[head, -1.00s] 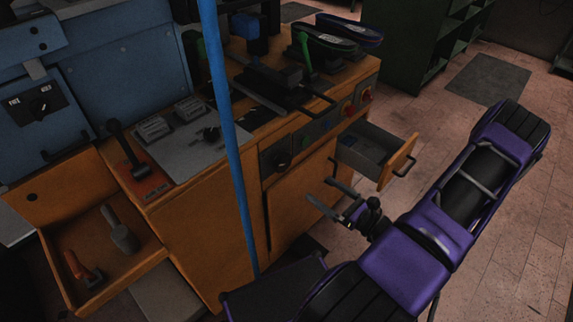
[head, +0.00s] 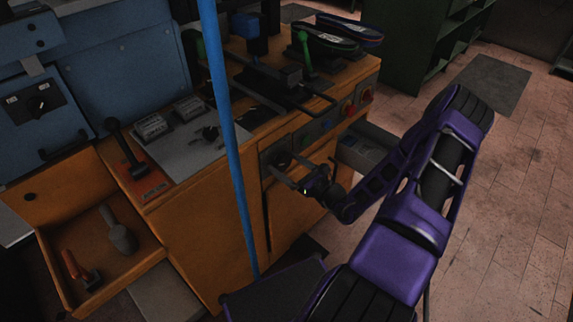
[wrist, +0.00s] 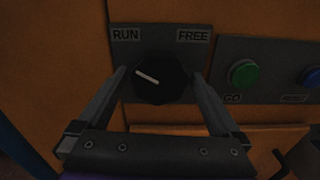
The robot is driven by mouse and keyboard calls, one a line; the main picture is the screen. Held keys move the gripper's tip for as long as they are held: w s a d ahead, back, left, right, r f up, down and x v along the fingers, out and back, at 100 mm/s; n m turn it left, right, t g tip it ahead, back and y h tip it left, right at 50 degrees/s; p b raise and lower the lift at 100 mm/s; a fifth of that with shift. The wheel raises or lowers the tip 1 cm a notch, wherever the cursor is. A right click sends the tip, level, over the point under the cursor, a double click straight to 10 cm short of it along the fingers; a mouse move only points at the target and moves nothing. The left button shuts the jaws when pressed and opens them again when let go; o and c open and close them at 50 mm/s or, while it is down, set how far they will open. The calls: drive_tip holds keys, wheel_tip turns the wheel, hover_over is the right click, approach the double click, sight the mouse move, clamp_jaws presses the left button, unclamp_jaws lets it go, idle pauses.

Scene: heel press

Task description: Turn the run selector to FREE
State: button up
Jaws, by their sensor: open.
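The run selector (wrist: 165,88) is a round black knob with a white pointer line on a dark plate. RUN is marked at its upper left and FREE at its upper right. The pointer line slants to the upper left, toward RUN. My gripper (wrist: 160,74) is open, with one finger on each side of the knob; whether the fingers touch it I cannot tell. In the head view my gripper (head: 287,163) is at the front panel of the orange bench, and the selector is partly hidden by it.
Right of the selector are a green GO button (wrist: 243,73) and a blue button (wrist: 313,77). A drawer (head: 368,148) stands open behind my arm. A blue post (head: 226,110) rises left of my gripper. Another black knob (head: 40,104) is on the blue machine.

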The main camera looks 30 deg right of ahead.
drive_tip(key=c, duration=1.2)
drive_tip(key=shift+m, duration=0.4)
drive_tip(key=m+p, duration=0.3)
drive_tip(key=m, duration=0.1)
drive_tip(key=shift+m, duration=0.4)
drive_tip(key=m+p, duration=0.1)
drive_tip(key=m, duration=0.5)
drive_tip(key=shift+s+p, duration=0.1)
drive_tip(key=shift+p, duration=0.3)
drive_tip(key=m+p, duration=0.1)
drive_tip(key=m, duration=0.5)
drive_tip(key=shift+f+m, duration=0.1)
drive_tip(key=shift+m, duration=0.3)
drive_tip(key=m, duration=0.5)
drive_tip(key=shift+m, duration=0.4)
